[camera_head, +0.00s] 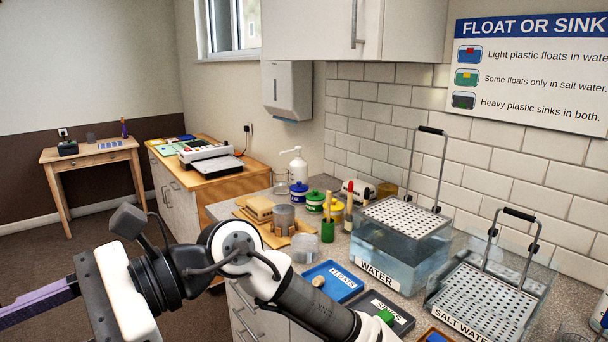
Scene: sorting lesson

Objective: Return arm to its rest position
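My arm reaches across the lower left, in front of the counter. My gripper (38,302) points left, over the floor and away from the counter. A purple and dark finger part runs off the left edge, so its tips are cut off. I cannot tell whether it is open or shut, and no held object shows.
On the counter stand the WATER tank (411,265) and the SALT WATER tank (437,315), both with perforated handled baskets. In front lie the blue FLOATS tray (346,289) with a tan piece and a dark tray (401,318) with a green piece. Open floor (45,262) lies left.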

